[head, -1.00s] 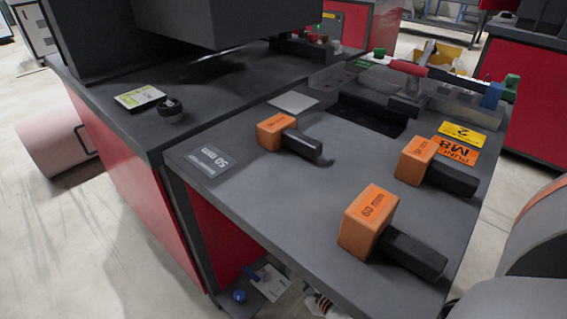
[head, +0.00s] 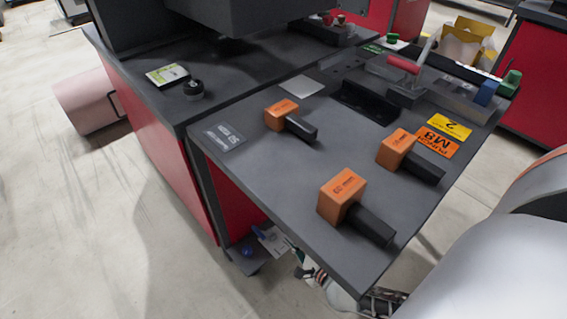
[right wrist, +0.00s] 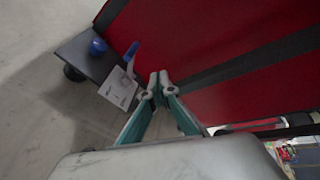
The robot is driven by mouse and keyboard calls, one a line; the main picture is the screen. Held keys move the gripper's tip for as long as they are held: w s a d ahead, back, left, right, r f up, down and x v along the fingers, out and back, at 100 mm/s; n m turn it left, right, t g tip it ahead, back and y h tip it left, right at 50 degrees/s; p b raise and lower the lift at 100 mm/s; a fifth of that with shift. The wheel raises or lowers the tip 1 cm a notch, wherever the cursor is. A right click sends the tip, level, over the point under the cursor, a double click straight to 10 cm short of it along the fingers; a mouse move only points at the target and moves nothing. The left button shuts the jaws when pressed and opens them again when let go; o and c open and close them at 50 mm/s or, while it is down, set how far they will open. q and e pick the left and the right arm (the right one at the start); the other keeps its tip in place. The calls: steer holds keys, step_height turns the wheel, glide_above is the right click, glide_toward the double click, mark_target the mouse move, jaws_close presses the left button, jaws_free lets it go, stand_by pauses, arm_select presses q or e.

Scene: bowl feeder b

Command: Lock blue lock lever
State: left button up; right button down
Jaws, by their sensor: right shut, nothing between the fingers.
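A small blue lever (head: 257,231) stands on a pale labelled plate (head: 274,241) low beside the red cabinet, under the table's edge. The lever also shows in the right wrist view (right wrist: 131,51), tilted above the plate (right wrist: 119,87). A round blue knob (head: 247,251) sits near it on a dark ledge; it shows in the right wrist view (right wrist: 97,46) too. My right gripper (right wrist: 158,82) is shut and empty, with its tips just right of the lever in that view and apart from it. In the head view my right gripper (head: 298,262) is partly hidden by the tabletop. My left gripper is out of view.
The grey tabletop (head: 300,180) overhangs my right gripper and bears several orange-and-black blocks. The red cabinet side (right wrist: 220,50) lies close behind the gripper tips. Bare floor (head: 110,240) is free to the left.

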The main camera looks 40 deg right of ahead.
arm_select(q)
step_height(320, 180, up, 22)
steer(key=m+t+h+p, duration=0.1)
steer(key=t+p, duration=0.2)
steer(key=p, duration=0.6)
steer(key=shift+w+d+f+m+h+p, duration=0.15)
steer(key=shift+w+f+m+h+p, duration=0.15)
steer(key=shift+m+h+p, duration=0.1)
arm_select(e)
steer(key=s+a+r+n+y, duration=0.2)
steer(key=a+r+n, duration=0.3)
steer(key=r, duration=0.5)
steer(key=s+a+r+n+y, duration=0.2)
steer(key=s+a+r+n, duration=0.2)
steer(key=r+n, duration=0.5)
steer(key=shift+s+a+r+n+y, duration=0.3)
steer(key=shift+a+r, duration=0.1)
steer(key=shift+r, duration=0.35)
